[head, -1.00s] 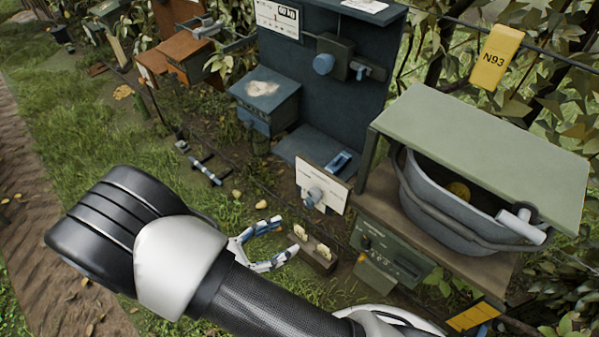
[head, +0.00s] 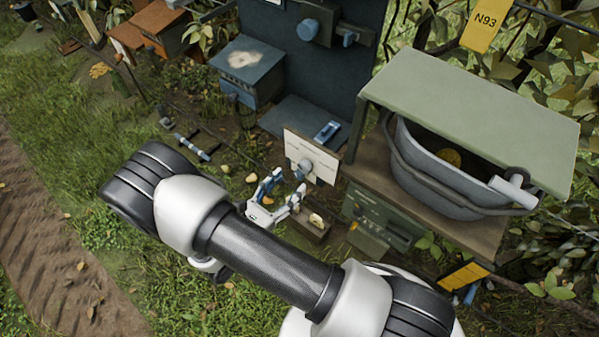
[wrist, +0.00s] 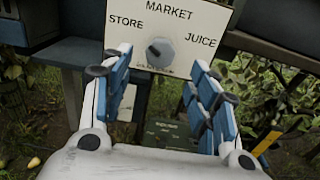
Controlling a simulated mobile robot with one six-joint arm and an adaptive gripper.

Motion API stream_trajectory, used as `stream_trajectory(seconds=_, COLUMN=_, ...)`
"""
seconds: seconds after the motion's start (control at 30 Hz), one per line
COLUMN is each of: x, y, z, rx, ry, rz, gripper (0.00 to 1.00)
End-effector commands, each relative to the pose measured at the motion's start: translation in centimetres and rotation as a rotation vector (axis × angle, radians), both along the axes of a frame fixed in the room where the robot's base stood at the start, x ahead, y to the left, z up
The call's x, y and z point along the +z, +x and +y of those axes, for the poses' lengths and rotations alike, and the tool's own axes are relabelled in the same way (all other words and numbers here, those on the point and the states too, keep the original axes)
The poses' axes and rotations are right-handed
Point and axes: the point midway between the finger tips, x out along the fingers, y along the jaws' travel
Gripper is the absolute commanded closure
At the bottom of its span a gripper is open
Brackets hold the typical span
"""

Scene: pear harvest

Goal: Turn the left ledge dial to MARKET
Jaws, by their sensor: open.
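The ledge dial is a round grey knob (wrist: 160,52) on a white plate (head: 311,157). In the wrist view the plate reads STORE at left, MARKET at top and JUICE at right; the lower label is too small to read. A dark mark on the knob's upper left appears to face STORE. The knob also shows in the head view (head: 305,168). My gripper (head: 287,185) is open and empty, its blue-padded fingers pointing at the plate. In the wrist view the knob lies between the two fingers, a little beyond the tips; contact cannot be told.
A green-topped stand (head: 480,115) with a grey bucket (head: 440,175) stands to the right. A green panel (head: 375,222) lies below it, near a small wooden block (head: 312,229). A dark blue board (head: 330,75) rises behind the plate. Grass is open at left.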

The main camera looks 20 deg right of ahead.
Motion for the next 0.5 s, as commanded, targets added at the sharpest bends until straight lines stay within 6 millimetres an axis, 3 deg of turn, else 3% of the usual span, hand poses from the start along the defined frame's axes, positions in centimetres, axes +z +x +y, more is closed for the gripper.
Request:
stream_trajectory(seconds=0.2, x=0.0, y=2.2, z=-3.3, rx=-0.004, ry=-0.001, rz=0.001, gripper=0.45)
stream_trajectory(seconds=0.5, x=0.0, y=3.4, z=-4.7, rx=0.000, ry=0.000, rz=0.000, gripper=0.45)
